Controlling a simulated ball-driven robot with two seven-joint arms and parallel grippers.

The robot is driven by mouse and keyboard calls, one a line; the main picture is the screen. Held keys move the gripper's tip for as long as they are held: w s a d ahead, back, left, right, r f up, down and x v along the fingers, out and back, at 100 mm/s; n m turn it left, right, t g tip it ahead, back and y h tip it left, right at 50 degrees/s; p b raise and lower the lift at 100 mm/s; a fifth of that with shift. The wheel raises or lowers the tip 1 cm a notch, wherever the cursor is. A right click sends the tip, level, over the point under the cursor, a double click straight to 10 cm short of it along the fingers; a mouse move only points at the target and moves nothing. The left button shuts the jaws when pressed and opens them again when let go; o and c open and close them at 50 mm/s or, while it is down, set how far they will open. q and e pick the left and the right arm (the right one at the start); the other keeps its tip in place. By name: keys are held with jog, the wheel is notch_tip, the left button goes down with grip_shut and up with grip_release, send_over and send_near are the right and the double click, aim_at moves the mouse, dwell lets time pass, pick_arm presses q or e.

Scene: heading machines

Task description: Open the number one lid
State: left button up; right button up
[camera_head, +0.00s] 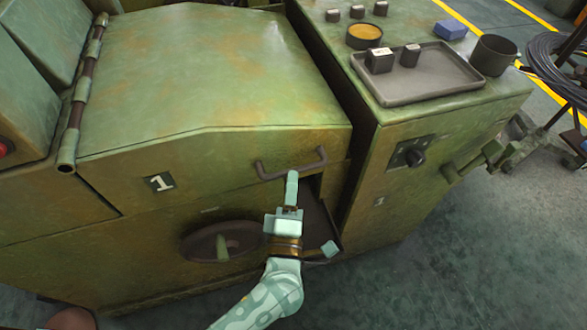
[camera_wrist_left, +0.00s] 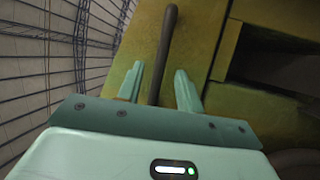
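The number one lid (camera_head: 215,75) is a worn green metal cover marked with a "1" plate (camera_head: 159,183). It lies closed on its machine, with a hinge rod (camera_head: 84,95) along its left side. A dark bar handle (camera_head: 292,169) is on its front edge. My left gripper (camera_head: 291,182) is at this handle. In the left wrist view the handle (camera_wrist_left: 166,45) runs between the two fingers of the left gripper (camera_wrist_left: 159,68). The fingers stand apart, with a gap visible beside the bar. My right gripper is not in view.
A dark opening (camera_head: 318,215) lies below the handle, with a round handwheel (camera_head: 222,241) to its left. A neighbouring cabinet (camera_head: 400,180) on the right carries a metal tray (camera_head: 440,80), an orange-filled dish (camera_head: 364,35) and a dark cup (camera_head: 493,55). Open floor (camera_head: 470,260) lies at lower right.

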aim_at(293, 168)
pick_arm(q)
jog(key=x, duration=0.4)
jog(key=shift+w, duration=0.15)
